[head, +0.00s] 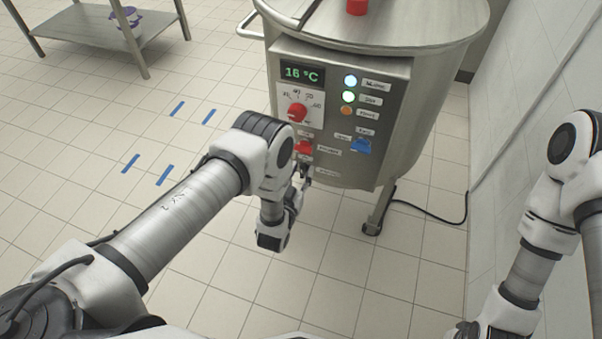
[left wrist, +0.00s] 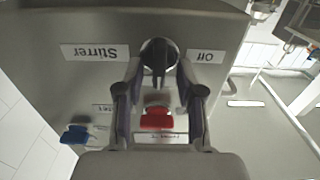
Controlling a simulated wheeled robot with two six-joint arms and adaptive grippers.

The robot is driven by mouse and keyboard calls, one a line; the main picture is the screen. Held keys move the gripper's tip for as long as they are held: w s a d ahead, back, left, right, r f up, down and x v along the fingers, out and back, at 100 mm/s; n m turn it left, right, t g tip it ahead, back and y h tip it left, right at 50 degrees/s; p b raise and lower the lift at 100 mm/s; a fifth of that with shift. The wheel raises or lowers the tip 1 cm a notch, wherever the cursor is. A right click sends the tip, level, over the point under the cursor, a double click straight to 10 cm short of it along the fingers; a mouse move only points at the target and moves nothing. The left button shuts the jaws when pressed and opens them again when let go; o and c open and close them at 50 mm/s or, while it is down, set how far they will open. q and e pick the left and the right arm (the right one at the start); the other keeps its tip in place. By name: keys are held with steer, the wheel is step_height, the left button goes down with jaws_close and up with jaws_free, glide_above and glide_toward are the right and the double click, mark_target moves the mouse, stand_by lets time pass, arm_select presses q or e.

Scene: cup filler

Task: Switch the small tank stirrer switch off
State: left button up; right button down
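The small tank's steel control panel (head: 345,85) faces me in the head view. In the left wrist view, upside down, a black switch (left wrist: 158,50) sits between a "Stirrer" label (left wrist: 95,53) and an "Off" label (left wrist: 206,56). Its thin lever points down in that picture, along the view's middle. My left gripper (left wrist: 160,68) is partly open, with one fingertip on each side of the lever. I see gaps beside the lever; contact with the switch body cannot be told. In the head view the left gripper (head: 304,176) largely hides the switch. My right gripper is out of view.
A red knob (head: 304,148) is just above the left gripper, with a blue knob (head: 361,146) to the right. Higher are a red dial (head: 297,112), a 16 °C display (head: 302,73) and lamps (head: 350,81). A steel table (head: 80,25) stands back left. The floor at left is clear.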

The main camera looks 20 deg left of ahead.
arm_select(q)
steer(key=shift+d+r, duration=0.1)
jaws_close()
steer(key=shift+n, duration=0.4)
steer(key=n, duration=0.5)
steer(key=f+n+p, duration=0.1)
steer(key=n, duration=0.5)
steer(key=a+n+p, duration=0.1)
steer(key=n, duration=0.5)
steer(key=shift+s+a+f, duration=0.1)
steer(key=shift+f, duration=0.1)
stand_by(0.4)
